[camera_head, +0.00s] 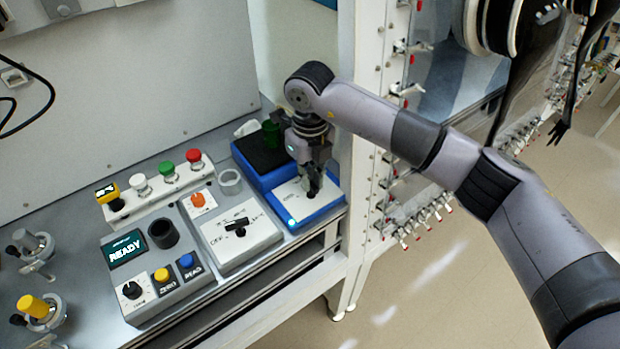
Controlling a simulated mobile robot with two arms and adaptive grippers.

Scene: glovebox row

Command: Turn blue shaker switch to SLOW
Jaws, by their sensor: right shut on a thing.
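The blue shaker (333,211) stands at the right end of the bench. It has a white front panel (291,204), a dark platform at the back and a lit spot at its front left corner. My right gripper (314,190) points down over the panel, shut on the shaker's switch. The gripper hides most of the switch, and I cannot read its setting or the panel marks. My left gripper is not in view.
Left of the shaker is a white box with a black lever (238,226) and an orange knob (199,200). Further left is a grey unit with a READY display (125,249). A button bar (160,188) stands behind. A white frame post (359,130) rises close to my right arm.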

